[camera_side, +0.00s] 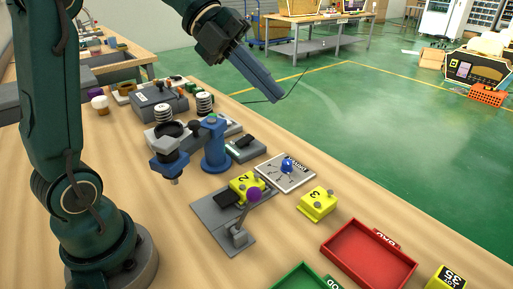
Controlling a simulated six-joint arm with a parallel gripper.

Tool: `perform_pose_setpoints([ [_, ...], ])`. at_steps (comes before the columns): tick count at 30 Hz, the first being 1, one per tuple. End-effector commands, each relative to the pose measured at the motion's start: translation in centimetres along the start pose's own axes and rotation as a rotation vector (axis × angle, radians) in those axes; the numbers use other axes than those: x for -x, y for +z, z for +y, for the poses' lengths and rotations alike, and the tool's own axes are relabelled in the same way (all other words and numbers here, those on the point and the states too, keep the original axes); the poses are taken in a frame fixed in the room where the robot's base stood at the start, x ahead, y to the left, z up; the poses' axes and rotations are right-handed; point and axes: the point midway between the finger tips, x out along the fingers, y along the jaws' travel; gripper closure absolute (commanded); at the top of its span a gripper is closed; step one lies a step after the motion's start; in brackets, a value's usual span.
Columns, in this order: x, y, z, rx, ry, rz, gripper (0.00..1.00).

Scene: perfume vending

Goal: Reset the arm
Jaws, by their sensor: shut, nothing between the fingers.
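My gripper (271,90) is at the upper middle of the side view, raised well above the bench and pointing down to the right. Its long dark blue fingers lie close together and hold nothing. No object touches it. My dark green arm stands on the left, its base on the wooden bench (330,262).
Yellow blocks marked 2 (242,184) and 3 (318,203), a white dial plate (283,174) with a blue knob, a purple-knobbed lever (254,194) and a blue post (214,150) stand on the bench. A red tray (368,253) and green tray (303,280) lie at front right.

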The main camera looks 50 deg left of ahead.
Motion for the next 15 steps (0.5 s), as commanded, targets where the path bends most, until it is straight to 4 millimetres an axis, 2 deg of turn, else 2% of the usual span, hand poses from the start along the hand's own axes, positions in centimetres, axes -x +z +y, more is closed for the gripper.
perform_pose_setpoints([
  [1, -0.3, -1.1, -3.3, -0.026, -0.133, -0.049, 1.0],
  [3, -0.2, -1.9, -7.5, -0.022, -0.321, -0.122, 1.0],
  [7, 2.1, -2.7, -13.2, 0.072, -0.648, -0.263, 1.0],
  [9, 3.9, -2.6, -14.8, 0.17, -0.804, -0.34, 1.0],
  [11, 5.6, -2.3, -15.3, 0.277, -0.921, -0.404, 1.0],
  [13, 7.2, -1.6, -14.8, 0.428, -1.031, -0.478, 1.0],
  [15, 8.5, -0.9, -13.1, 0.601, -1.111, -0.55, 1.0],
])
